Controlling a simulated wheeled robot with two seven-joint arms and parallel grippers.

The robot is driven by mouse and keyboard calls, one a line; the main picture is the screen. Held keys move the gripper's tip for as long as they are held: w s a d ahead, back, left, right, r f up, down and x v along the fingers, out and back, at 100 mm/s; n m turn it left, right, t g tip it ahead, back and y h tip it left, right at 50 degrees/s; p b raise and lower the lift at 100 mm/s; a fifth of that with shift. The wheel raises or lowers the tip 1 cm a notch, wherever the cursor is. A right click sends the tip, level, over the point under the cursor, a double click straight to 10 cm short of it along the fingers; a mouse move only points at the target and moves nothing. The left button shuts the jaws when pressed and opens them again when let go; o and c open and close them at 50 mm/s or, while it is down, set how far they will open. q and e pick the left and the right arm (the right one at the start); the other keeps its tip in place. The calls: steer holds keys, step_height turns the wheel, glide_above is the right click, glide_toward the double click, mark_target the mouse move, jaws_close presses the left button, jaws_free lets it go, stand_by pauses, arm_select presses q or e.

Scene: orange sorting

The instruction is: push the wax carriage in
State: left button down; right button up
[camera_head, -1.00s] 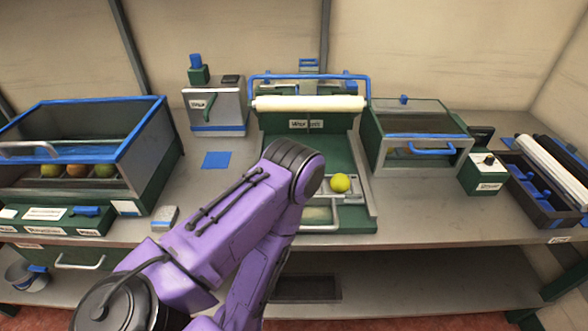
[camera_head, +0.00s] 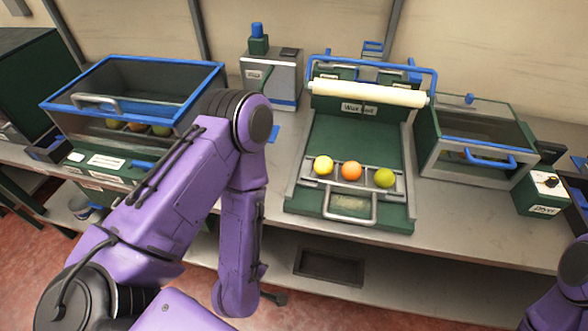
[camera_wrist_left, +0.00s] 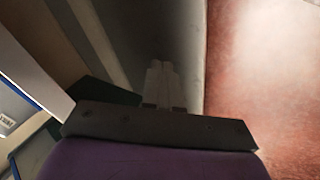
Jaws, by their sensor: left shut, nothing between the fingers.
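The wax machine (camera_head: 362,142) is a green bed with a white roller (camera_head: 368,93) and a blue bar across its back. The wax carriage (camera_head: 336,176) is a grey metal rack at the front of the bed, with a handle (camera_head: 349,208) facing me. It holds a yellow fruit (camera_head: 323,165), an orange fruit (camera_head: 351,171) and a green fruit (camera_head: 384,178) in a row. My left gripper (camera_wrist_left: 158,72) is shut and empty in the left wrist view, apart from the carriage. My left arm hangs left of the machine in the head view. My right gripper is out of view.
A blue-rimmed glass bin (camera_head: 140,92) with fruit stands at the left. A grey box with a blue handle (camera_head: 489,160) stands right of the machine. A dark tray (camera_head: 329,266) lies on the lower shelf. The counter's front edge runs below the carriage.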

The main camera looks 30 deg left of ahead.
arm_select(q)
steer(key=w+d+r+n+t+p, duration=0.2)
steer(key=w+d+r+n, duration=0.1)
steer(key=r+n, duration=0.4)
steer(key=w+d+r+n+t+p, duration=0.2)
steer(key=w+r+n, duration=0.1)
steer(key=r+n, duration=0.45)
steer(key=w+d+r+n+t+p, duration=0.1)
steer(key=w+d+r+n+p, duration=0.15)
steer(key=r+n, duration=0.45)
steer(key=b, duration=0.5)
glide_toward(309, 179)
steer(key=shift+n+y, duration=0.35)
steer(key=shift+y, duration=0.05)
steer(key=x, duration=0.5)
steer(key=shift+d+f, duration=0.3)
steer(key=shift+w+a+f+p, duration=0.25)
steer(key=shift+w+p, duration=0.15)
steer(key=shift+w, duration=0.15)
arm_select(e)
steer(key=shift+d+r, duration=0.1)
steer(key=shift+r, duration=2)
arm_select(q)
steer(key=shift+w, duration=0.1)
